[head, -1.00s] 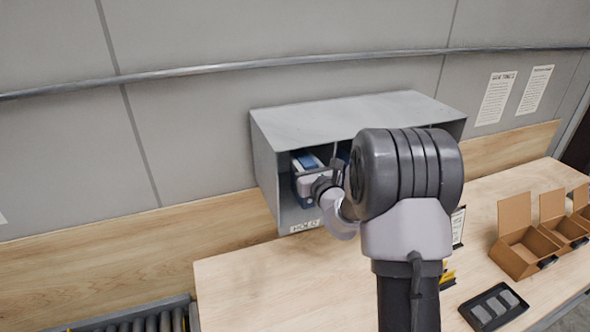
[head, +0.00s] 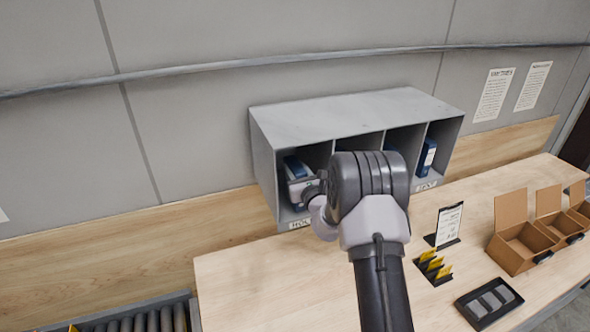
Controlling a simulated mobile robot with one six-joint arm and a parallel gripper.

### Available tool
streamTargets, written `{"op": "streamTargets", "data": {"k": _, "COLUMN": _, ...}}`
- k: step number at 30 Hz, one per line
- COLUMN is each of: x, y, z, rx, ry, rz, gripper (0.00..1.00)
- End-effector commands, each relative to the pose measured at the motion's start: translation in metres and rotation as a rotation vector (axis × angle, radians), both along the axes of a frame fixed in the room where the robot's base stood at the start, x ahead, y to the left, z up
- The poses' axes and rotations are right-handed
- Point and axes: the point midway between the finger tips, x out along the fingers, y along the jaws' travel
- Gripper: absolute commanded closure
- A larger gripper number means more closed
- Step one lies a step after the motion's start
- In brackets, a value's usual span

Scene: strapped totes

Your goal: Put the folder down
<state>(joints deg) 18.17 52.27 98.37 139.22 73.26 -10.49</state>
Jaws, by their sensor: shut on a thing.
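A blue folder (head: 293,166) stands in the leftmost compartment of the grey sorter (head: 335,112), the one above the "HOLD" label. It looks roughly upright, perhaps slightly tilted. My gripper (head: 299,188) reaches into this compartment and is shut on the folder. My wrist hides part of the folder and the fingertips. I cannot tell whether the folder's base rests on the compartment floor.
Another blue binder (head: 427,157) stands in the rightmost compartment; more blue shows behind my arm. On the bench are a clipboard stand (head: 449,224), yellow cards (head: 434,265), a black tray (head: 489,303) and open cardboard boxes (head: 522,245). Rollers (head: 145,320) lie at lower left.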

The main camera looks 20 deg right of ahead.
Motion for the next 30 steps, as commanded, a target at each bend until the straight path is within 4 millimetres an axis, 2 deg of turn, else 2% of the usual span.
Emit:
{"op": "streamTargets", "data": {"k": 1, "x": 0.000, "y": 0.000, "z": -0.003, "rx": 0.000, "ry": -0.001, "rz": 0.000, "gripper": 1.00}}
{"op": "streamTargets", "data": {"k": 2, "x": 0.000, "y": 0.000, "z": -0.004, "rx": 0.000, "ry": 0.000, "rz": 0.000, "gripper": 0.62}}
{"op": "streamTargets", "data": {"k": 5, "x": 0.000, "y": 0.000, "z": -0.002, "rx": 0.000, "ry": 0.000, "rz": 0.000, "gripper": 0.42}}
{"op": "streamTargets", "data": {"k": 13, "x": 0.000, "y": 0.000, "z": -0.002, "rx": 0.000, "ry": 0.000, "rz": 0.000, "gripper": 0.42}}
{"op": "streamTargets", "data": {"k": 16, "x": -0.001, "y": 0.000, "z": 0.005, "rx": 0.000, "ry": 0.000, "rz": 0.000, "gripper": 0.42}}
{"op": "streamTargets", "data": {"k": 20, "x": -0.026, "y": 0.000, "z": 0.000, "rx": 0.001, "ry": 0.001, "rz": -0.001, "gripper": 0.42}}
{"op": "streamTargets", "data": {"k": 27, "x": -0.087, "y": -0.001, "z": 0.000, "rx": 0.001, "ry": 0.001, "rz": -0.002, "gripper": 0.42}}
{"op": "streamTargets", "data": {"k": 30, "x": -0.105, "y": 0.000, "z": 0.000, "rx": 0.000, "ry": 0.001, "rz": -0.001, "gripper": 0.42}}
